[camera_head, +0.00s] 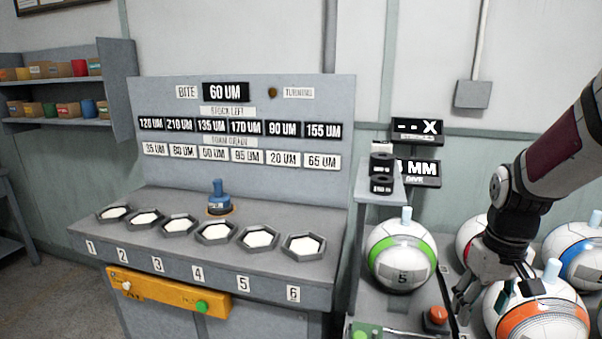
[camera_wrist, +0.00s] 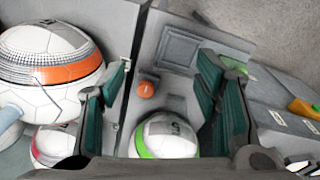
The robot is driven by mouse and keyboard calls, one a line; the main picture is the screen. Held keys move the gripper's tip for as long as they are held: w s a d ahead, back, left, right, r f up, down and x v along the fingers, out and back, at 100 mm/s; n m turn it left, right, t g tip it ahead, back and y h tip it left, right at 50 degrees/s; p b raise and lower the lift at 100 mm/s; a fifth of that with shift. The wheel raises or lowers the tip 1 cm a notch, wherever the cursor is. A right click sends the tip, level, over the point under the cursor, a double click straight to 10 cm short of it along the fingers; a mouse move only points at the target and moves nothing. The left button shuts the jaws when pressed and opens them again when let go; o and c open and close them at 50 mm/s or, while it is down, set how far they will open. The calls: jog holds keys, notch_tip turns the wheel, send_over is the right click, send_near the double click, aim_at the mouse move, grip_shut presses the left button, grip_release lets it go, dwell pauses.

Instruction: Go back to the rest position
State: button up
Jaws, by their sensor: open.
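My gripper (camera_head: 480,292) is at the lower right of the head view, above the side bench that holds the balls. In the wrist view my gripper (camera_wrist: 163,95) has its two dark green fingers wide apart, with nothing between the tips. A white ball with a green band (camera_head: 402,256) stands left of the gripper; it also shows in the wrist view (camera_wrist: 166,138).
A grey console (camera_head: 150,225) with several numbered hexagonal trays and a blue knobbed piece (camera_head: 218,200) stands at left. An orange-red button (camera_head: 437,316) is near the gripper. A blue-banded ball (camera_head: 578,250) and a partly hidden ball (camera_head: 470,238) stand behind it. A small stand (camera_head: 378,190) holds black discs.

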jog(key=s+a+r+t+p, duration=0.1)
jog(key=s+a+r+p, duration=0.1)
jog(key=s+a+r, duration=0.5)
jog(key=s+a+r+t+p, duration=0.2)
jog(key=s+a+r, duration=0.5)
jog(key=s, duration=0.6)
notch_tip(320, 180, up, 3)
jog(key=shift+a+f+t+p, duration=0.15)
jog(key=shift+a+t+p, duration=0.2)
jog(key=shift+p, duration=0.4)
jog(key=shift+s, duration=0.1)
